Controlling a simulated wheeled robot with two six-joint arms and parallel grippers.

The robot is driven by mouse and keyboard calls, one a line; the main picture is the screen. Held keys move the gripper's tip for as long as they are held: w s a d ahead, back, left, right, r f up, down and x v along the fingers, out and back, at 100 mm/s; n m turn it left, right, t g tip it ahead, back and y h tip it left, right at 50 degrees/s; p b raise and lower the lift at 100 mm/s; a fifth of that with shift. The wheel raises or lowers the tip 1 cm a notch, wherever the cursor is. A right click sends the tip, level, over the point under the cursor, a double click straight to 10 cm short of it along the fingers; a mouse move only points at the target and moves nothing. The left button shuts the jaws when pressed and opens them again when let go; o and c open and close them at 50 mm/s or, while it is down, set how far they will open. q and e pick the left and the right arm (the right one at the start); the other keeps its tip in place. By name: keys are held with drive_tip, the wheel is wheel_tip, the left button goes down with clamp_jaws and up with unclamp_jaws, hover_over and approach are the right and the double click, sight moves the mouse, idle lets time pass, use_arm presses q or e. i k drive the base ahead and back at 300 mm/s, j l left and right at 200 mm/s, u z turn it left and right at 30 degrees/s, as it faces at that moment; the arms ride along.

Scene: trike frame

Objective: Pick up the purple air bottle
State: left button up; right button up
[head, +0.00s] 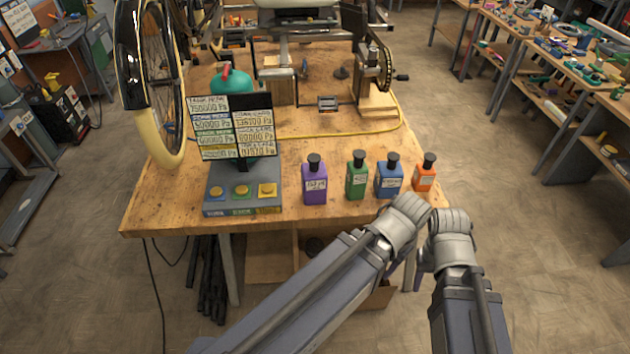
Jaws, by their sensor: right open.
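The purple air bottle (314,183) stands upright near the front edge of the wooden workbench (283,222). It has a black cap and a white label, and nothing touches it. The links of my arm (330,280) reach up from the bottom to the bench's front right edge, to the right of the purple bottle. My right gripper is open and apart from the purple bottle. Its fingertips are hard to make out among the arm links. My left gripper is not in view.
Green (357,178), blue (389,180) and orange (424,176) bottles stand to its right. A button box (243,208) with a pressure sign (233,127) stands to its left. A wheel (150,80) overhangs the bench's left. The bench surface behind the bottles is partly clear.

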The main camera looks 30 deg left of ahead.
sight(314, 177)
drive_tip(key=i+j+u, duration=0.15)
drive_tip(key=j, duration=0.25)
drive_tip(key=i+j+u, duration=0.3)
drive_tip(key=i+j, duration=0.15)
drive_tip(key=j, duration=0.25)
